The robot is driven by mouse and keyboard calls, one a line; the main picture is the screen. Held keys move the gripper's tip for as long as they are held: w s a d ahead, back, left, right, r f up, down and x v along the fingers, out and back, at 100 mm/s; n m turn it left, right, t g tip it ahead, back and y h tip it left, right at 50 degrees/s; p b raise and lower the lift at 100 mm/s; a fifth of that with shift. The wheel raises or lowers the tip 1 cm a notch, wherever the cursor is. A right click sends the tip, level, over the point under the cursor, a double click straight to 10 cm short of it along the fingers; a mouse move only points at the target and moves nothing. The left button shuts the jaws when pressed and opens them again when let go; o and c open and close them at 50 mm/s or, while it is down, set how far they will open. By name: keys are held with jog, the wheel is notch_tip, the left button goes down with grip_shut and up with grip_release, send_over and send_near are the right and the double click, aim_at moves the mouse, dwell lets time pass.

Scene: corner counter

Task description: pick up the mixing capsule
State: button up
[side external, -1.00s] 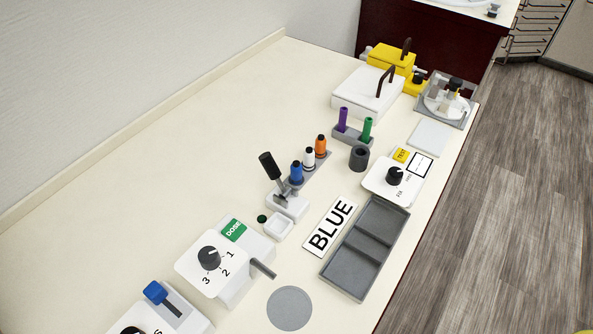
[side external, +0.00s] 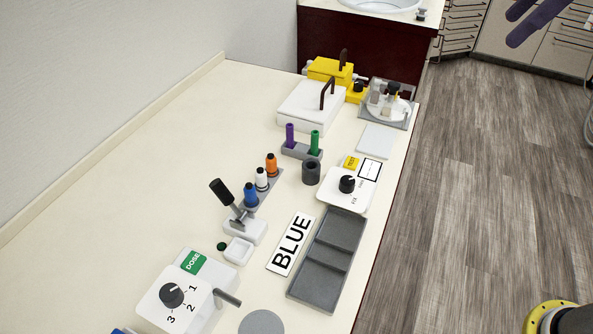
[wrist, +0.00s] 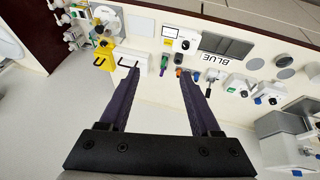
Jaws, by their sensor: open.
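No part is labelled as the mixing capsule, so I cannot tell for certain which it is. The capsule-like pieces are an upright purple tube (side external: 290,135) and an upright green tube (side external: 315,142), side by side in a grey rack (side external: 301,152). My gripper shows at the top right of the side view as dark purple fingers (side external: 535,22), well away from the rack. In the wrist view my gripper (wrist: 158,73) is open, with its fingers spread and nothing between them. The counter lies beyond the fingertips.
Blue (side external: 250,194), white (side external: 261,179) and orange (side external: 271,165) bottles stand in a row. A black-handled lever (side external: 221,193), a grey cup (side external: 311,173), a grey tray (side external: 327,258), a dial box (side external: 348,188) and a white lidded box (side external: 308,108) crowd nearby. The counter's left side is bare.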

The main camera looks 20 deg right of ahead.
jog(key=w+a+n+g, duration=0.1)
jog(key=w+a+n, duration=0.2)
jog(key=w+a, duration=0.45)
jog(key=n+g, duration=0.4)
jog(key=n, duration=0.1)
send_over(250, 186)
jog(key=d, duration=0.2)
notch_tip(250, 186, down, 22)
jog(key=f, duration=0.4)
jog(key=a+f, duration=0.1)
jog(key=f, duration=0.4)
jog(key=a+f, duration=0.1)
jog(key=f, duration=0.3)
jog(key=shift+s+a+f, duration=0.1)
jog(key=shift+f, duration=0.15)
grip_shut()
